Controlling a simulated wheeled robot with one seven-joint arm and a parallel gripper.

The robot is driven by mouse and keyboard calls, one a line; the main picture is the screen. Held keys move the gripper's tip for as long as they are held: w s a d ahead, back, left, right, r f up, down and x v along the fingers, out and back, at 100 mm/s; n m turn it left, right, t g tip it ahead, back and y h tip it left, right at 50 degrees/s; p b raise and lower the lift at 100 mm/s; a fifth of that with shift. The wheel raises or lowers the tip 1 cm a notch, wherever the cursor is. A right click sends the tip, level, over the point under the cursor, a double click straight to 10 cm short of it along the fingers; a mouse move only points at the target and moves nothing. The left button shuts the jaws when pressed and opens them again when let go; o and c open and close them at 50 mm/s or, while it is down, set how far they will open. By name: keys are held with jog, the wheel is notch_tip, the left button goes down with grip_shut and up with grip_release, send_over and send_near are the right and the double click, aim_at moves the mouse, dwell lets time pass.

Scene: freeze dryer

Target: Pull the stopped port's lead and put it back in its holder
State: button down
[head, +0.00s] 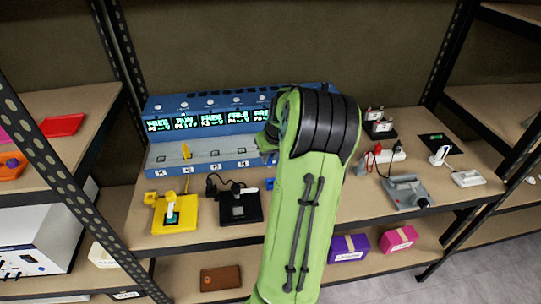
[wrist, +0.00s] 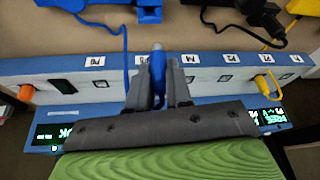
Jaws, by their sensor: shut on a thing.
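My gripper (wrist: 157,98) is shut on the blue plug of a lead (wrist: 157,66), seen in the wrist view in front of the port panel (wrist: 110,84), near the label beside P4. I cannot tell whether the plug is seated in a port. The blue port unit (head: 160,161) stands at the back of the bench. Its visible left screens read FREE, RUN, FREE, FREE; those farther right are hidden.
A yellow plug (head: 186,151) stands in a left port, with a yellow holder (head: 160,223) in front. A black holder (head: 252,211) with a black cable sits beside it.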

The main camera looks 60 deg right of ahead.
jog(key=m, duration=0.2)
jog(key=h, duration=0.1)
jog(key=shift+s+a+r+m+g, duration=0.15)
jog(key=shift+s+r+m+g, duration=0.1)
jog(key=shift+s+m+g, duration=0.15)
notch_tip(320, 180, down, 7)
jog(key=b, duration=0.6)
jog(key=shift+f+b, duration=0.15)
jog(key=shift+b, duration=0.2)
jog(key=shift+r+p, duration=0.75)
jog(key=shift+r, duration=0.05)
jog(key=shift+f+b, duration=0.7)
jog(key=shift+f, duration=0.55)
dwell(0.6)
jog(key=c, duration=1)
grip_release()
jog(key=shift+o, duration=0.2)
jog(key=shift+r, duration=0.1)
